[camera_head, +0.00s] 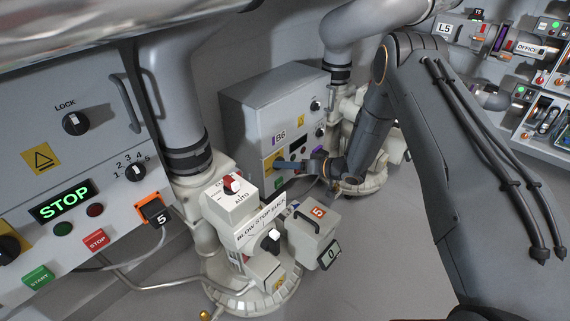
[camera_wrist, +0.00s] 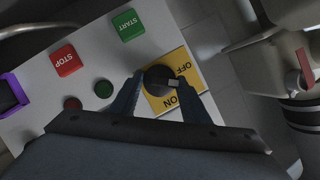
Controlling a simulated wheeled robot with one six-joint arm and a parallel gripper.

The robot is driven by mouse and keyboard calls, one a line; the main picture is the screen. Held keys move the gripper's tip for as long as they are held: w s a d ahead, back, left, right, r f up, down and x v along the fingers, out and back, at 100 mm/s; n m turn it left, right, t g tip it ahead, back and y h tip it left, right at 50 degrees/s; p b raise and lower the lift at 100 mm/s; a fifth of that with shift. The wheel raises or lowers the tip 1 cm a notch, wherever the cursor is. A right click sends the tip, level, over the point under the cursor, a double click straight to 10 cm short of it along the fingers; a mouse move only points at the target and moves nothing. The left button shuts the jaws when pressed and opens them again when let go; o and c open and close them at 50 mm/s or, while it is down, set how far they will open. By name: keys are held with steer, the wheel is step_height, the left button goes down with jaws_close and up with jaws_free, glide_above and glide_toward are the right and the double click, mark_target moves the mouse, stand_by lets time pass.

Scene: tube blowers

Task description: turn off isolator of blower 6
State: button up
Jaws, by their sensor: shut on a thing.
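The blower 6 panel (camera_head: 262,105), marked B6, stands at the back middle of the head view. Its isolator is a black round knob (camera_wrist: 157,77) on a yellow plate (camera_wrist: 196,68) printed OFF and ON, low on the panel. The knob's pale mark points to the right in the wrist view, near the gap between the two words; I cannot tell its exact setting. My gripper (camera_wrist: 160,84) is shut on the knob, one finger on each side. In the head view my gripper (camera_head: 291,165) reaches the panel from the right and partly hides the plate.
A green START button (camera_wrist: 127,24), a red STOP button (camera_wrist: 65,60) and small lamps sit near the knob. A blower 5 panel (camera_head: 90,150) stands at left. Blower 5's valve unit (camera_head: 245,225) is in front. Pipework (camera_wrist: 300,75) stands right of the panel.

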steer(key=shift+s+n+t+h+p, duration=0.1)
steer(key=shift+n+t+h+p, duration=0.55)
steer(key=shift+n+p, duration=0.6)
steer(key=shift+s+n+t+h+p, duration=0.1)
steer(key=shift+n+t+h+p, duration=0.5)
steer(key=shift+n+p, duration=0.65)
steer(key=o, duration=1)
steer(key=shift+d, duration=0.1)
steer(key=shift+a, duration=0.2)
steer(key=shift+p+v, duration=1.05)
steer(key=shift+v, duration=2.9)
